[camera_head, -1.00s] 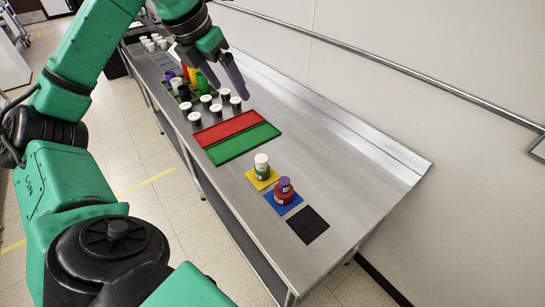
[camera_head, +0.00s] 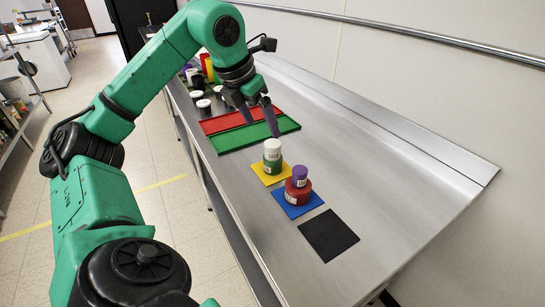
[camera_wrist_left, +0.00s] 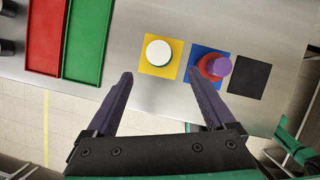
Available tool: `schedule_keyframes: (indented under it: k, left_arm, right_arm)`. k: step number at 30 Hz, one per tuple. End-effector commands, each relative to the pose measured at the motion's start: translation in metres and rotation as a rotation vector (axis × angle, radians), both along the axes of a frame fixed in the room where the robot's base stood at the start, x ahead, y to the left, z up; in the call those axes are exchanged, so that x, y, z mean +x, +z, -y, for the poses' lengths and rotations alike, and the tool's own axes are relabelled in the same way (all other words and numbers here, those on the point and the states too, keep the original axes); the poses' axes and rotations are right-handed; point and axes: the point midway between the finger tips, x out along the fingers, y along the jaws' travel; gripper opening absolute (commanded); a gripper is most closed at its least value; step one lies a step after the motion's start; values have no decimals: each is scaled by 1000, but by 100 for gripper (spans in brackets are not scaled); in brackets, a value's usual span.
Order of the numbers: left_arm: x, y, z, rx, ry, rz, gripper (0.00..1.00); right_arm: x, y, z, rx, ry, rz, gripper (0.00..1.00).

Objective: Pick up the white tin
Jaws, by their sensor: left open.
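The white tin (camera_head: 272,148) stands upright on top of a green tin (camera_head: 272,165) on the yellow mat (camera_head: 258,170). In the left wrist view the white tin (camera_wrist_left: 158,53) shows from above as a round white lid and hides most of the green one. My left gripper (camera_head: 258,114) is open and empty, above and just behind the white tin in the head view. In the left wrist view its fingertips (camera_wrist_left: 160,75) are spread to either side below the white tin, apart from it. My right gripper is in neither view.
A purple tin (camera_head: 299,174) sits on a red tin (camera_head: 297,193) on the blue mat (camera_head: 286,208), close beside. A black mat (camera_head: 329,236) is empty. Red (camera_head: 225,122) and green (camera_head: 284,125) trays lie behind, with several tins beyond. The bench's right side is clear.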

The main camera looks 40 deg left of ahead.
Motion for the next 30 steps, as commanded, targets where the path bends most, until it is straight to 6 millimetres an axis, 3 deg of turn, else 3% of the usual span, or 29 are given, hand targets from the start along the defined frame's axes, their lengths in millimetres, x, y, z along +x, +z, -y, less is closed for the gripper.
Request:
schedule_keyframes:
  k: [1, 3, 8, 15, 22, 23, 27, 30]
  left_arm:
    - [5, -18, 0, 1, 0, -4, 88]
    - [11, -31, -1, 1, 0, -4, 88]
    - [20, -48, -1, 1, 0, -2, 88]
    - [38, -86, -3, 0, -1, -2, 88]
    - [40, -90, -3, 0, 0, 1, 88]
    - [40, -90, -3, 0, 0, 1, 84]
    - [40, -90, -2, 0, 0, 1, 31]
    - [40, -90, -2, 0, 0, 1, 0]
  right_arm:
    - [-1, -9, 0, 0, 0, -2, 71]
    - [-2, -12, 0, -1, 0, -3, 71]
    - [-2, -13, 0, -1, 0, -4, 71]
    - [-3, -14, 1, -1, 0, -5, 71]
    - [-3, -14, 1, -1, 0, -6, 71]
    - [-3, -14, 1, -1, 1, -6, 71]
    - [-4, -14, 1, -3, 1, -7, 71]
    - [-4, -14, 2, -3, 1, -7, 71]
